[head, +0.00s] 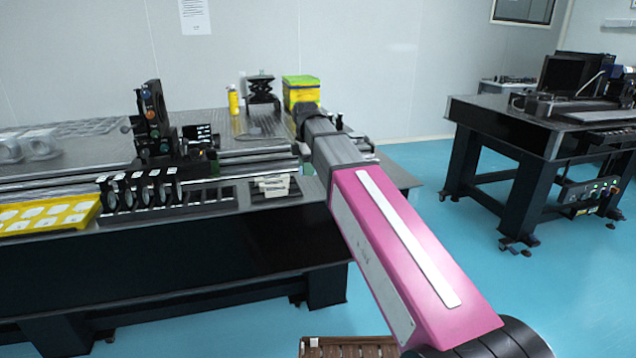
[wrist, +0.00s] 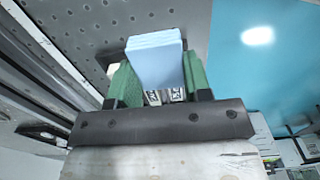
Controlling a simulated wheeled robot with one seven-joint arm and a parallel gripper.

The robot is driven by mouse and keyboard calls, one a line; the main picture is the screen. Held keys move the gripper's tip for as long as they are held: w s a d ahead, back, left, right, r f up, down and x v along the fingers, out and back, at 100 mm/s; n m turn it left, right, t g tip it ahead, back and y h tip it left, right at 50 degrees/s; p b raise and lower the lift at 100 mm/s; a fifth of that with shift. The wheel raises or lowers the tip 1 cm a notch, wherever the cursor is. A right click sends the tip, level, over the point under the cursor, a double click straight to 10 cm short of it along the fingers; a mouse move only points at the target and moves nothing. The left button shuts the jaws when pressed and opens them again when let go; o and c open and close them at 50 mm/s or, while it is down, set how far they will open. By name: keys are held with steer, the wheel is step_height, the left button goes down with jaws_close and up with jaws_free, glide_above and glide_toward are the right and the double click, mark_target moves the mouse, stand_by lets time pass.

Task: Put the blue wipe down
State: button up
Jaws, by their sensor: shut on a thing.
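The blue wipe (wrist: 156,58) is a light blue, folded, block-like pad in the wrist view. My gripper (wrist: 158,84) is shut on it, with a green finger on each side. Behind the wipe, the wrist view shows the perforated top of the optical table (wrist: 90,25). I cannot tell how far the wipe is from that top. In the head view, my arm reaches out over the right end of the table (head: 205,120). There the arm hides the wipe and the fingertips.
A yellow-green box (head: 300,90), a black lab jack (head: 262,92) and a yellow bottle (head: 233,100) stand at the back of the table. Black optic mounts (head: 155,120) and a rack of ring holders (head: 140,190) stand left of my arm. A second table (head: 530,125) is at right.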

mark_target(317, 187)
steer(key=w+d+f, duration=0.2)
steer(key=d, duration=0.1)
steer(key=shift+w+d+f, duration=0.1)
steer(key=shift+w+f, duration=0.15)
steer(key=shift+w, duration=0.1)
steer(key=shift+f, duration=2.05)
steer(key=o, duration=1)
steer(key=shift+f, duration=0.1)
steer(key=shift+o, duration=0.2)
step_height(317, 187, up, 12)
